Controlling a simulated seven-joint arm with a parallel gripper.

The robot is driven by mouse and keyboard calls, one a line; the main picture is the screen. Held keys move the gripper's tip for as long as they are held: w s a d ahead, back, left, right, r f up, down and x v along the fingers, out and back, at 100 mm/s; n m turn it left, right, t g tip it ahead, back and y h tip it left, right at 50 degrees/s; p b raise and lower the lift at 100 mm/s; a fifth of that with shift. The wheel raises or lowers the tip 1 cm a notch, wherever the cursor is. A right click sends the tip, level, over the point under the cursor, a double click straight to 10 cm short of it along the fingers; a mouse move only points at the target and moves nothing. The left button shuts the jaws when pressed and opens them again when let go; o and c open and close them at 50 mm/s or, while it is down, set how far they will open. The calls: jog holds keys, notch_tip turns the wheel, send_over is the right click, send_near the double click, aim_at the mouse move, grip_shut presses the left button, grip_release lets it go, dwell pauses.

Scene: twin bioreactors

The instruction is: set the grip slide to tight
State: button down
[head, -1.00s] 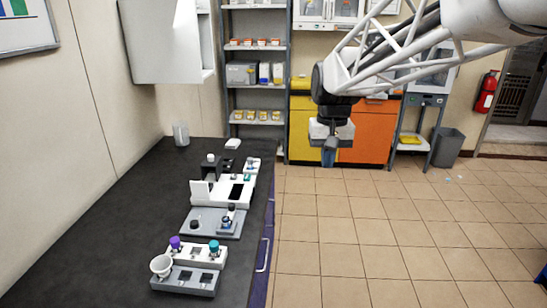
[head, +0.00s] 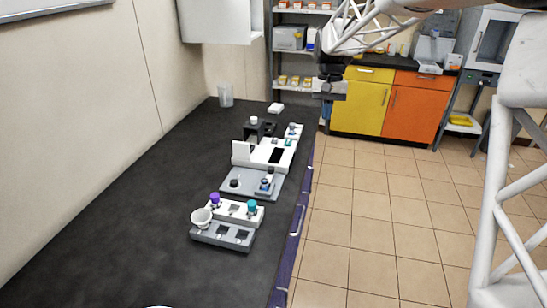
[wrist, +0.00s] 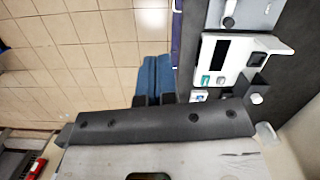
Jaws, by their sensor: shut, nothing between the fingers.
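My gripper (head: 326,108) hangs in the air beyond the bench's right edge, near its far end, apart from everything. Its blue fingers are together and empty in the wrist view (wrist: 153,78). A white device (head: 270,154) with a dark screen stands on the bench; it also shows in the wrist view (wrist: 228,60), to the right of the fingers. Small teal parts (wrist: 205,81) sit on the white housing. A grey plate (head: 248,192) with a black knob (head: 234,183) lies nearer. I cannot tell which part is the grip slide; its setting is too small to read.
Nearest on the bench are a grey rack (head: 222,235), a white cup (head: 201,217), and a white block with a purple cap (head: 214,198) and a teal cap (head: 251,206). A clear beaker (head: 226,95) stands at the back. The bench's left side and the floor are clear.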

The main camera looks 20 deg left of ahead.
jog(key=w+a+f+g, duration=0.1)
jog(key=w+a+f, duration=0.55)
jog(key=a, duration=0.25)
jog(key=n+g+h, duration=0.1)
send_near(272, 161)
jog(key=v, duration=0.3)
jog(key=shift+w+r, duration=0.25)
jog(key=shift+w, duration=0.05)
jog(key=shift+f, duration=0.15)
jog(key=x, duration=0.9)
jog(key=shift+s+f, duration=0.15)
jog(key=shift+s, duration=0.1)
jog(key=shift+s+d+f, duration=0.1)
jog(key=shift+s+d, duration=0.15)
jog(key=shift+s, duration=0.65)
jog(key=shift+s+d, duration=0.25)
jog(key=shift+s, duration=0.8)
